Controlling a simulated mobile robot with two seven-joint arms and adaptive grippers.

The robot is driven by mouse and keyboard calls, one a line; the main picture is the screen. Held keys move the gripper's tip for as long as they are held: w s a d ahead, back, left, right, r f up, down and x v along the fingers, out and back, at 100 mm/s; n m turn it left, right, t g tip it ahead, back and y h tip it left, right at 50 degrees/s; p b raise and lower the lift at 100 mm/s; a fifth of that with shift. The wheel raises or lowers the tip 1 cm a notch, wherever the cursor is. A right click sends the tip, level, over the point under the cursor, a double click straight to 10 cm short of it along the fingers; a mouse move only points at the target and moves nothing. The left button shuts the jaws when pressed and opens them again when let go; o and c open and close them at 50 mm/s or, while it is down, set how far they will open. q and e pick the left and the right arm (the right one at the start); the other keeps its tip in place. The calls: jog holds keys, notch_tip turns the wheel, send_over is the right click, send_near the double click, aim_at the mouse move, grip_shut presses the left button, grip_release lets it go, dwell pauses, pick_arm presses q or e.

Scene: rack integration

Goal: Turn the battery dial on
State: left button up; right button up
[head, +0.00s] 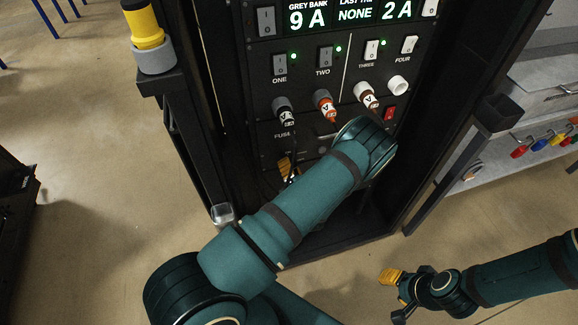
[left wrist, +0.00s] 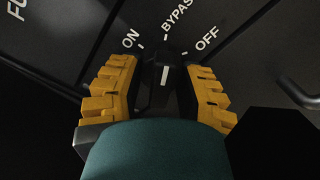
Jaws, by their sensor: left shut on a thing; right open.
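The battery dial (left wrist: 166,76) is a black knob with a white pointer line, seen in the left wrist view. The labels ON, BYPASS and OFF arc above it, and the pointer lines up roughly with the BYPASS mark. The yellow fingers of my left gripper (left wrist: 165,95) are shut on the dial, one on each side. In the head view my left gripper (head: 288,168) is at the lower part of the rack panel, mostly hidden by my left arm, and the dial is hidden there. My right gripper (head: 394,287) is open and empty, low at the right, away from the rack.
The rack panel (head: 262,95) carries switches one to four, several fuses (head: 325,106) and a red switch (head: 390,113). A lit display (head: 345,12) is above.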

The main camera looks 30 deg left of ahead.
pick_arm(q)
jog(key=shift+n, duration=0.3)
jog(key=n, duration=0.5)
jog(key=shift+w+n, duration=0.1)
jog(key=shift+n, duration=0.2)
jog(key=n, duration=0.5)
jog(key=shift+w+d+f+n+p, duration=0.1)
jog(key=shift+d+n+p, duration=0.05)
jog(key=shift+n+p, duration=0.15)
jog(key=o, duration=1.2)
jog(key=shift+c, duration=0.2)
jog(key=shift+d, duration=0.1)
jog(key=v, duration=1.2)
